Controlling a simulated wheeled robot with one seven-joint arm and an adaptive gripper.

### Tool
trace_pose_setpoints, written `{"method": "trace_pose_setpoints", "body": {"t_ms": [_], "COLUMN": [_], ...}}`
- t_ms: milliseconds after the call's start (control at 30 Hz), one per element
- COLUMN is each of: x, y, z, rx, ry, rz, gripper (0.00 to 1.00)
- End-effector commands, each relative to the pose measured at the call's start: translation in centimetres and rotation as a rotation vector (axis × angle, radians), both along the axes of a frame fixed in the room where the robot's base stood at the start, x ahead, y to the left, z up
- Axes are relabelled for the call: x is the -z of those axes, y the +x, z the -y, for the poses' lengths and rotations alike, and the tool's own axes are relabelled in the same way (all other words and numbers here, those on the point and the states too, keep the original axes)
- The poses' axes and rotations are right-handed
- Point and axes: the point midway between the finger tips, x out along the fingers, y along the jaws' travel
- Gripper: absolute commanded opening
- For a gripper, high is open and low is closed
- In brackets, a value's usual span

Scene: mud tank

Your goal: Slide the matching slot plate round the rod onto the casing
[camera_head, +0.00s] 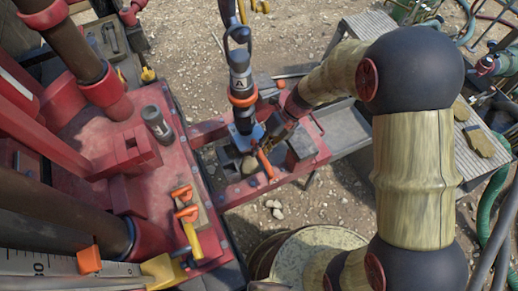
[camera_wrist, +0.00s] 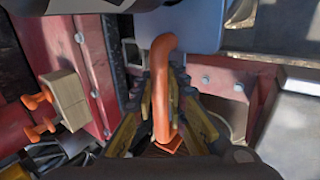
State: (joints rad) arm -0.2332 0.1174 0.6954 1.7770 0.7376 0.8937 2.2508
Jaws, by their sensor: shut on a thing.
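A rod (camera_head: 239,62) hangs upright in the head view, with a white band marked "A" and an orange ring around its lower part. A blue-grey slot plate (camera_head: 243,136) is at the rod's lower end, and it also fills the top of the wrist view (camera_wrist: 185,30). Its orange handle (camera_wrist: 163,88) bends down between my fingers. My gripper (camera_head: 266,148) is shut on this handle, and its fingers flank it in the wrist view (camera_wrist: 162,100). The slot, the casing top and whether the plate rests on it are hidden.
A red frame (camera_head: 295,168) surrounds the plate area. A grey block (camera_head: 301,146) is at the right. A grey metal bench (camera_head: 362,28) and gravel lie beyond.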

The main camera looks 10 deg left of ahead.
Motion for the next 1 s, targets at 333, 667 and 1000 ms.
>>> {"method": "trace_pose_setpoints", "body": {"t_ms": [333, 667, 1000], "x": [0.28, 0.66, 0.75], "y": [0.16, 0.14, 0.07], "z": [-0.05, -0.05, -0.01], "rx": [0.0, 0.0, 0.0], "ry": [0.001, 0.001, 0.001], "rz": [0.004, 0.004, 0.002], "gripper": [0.0, 0.0, 0.26]}}
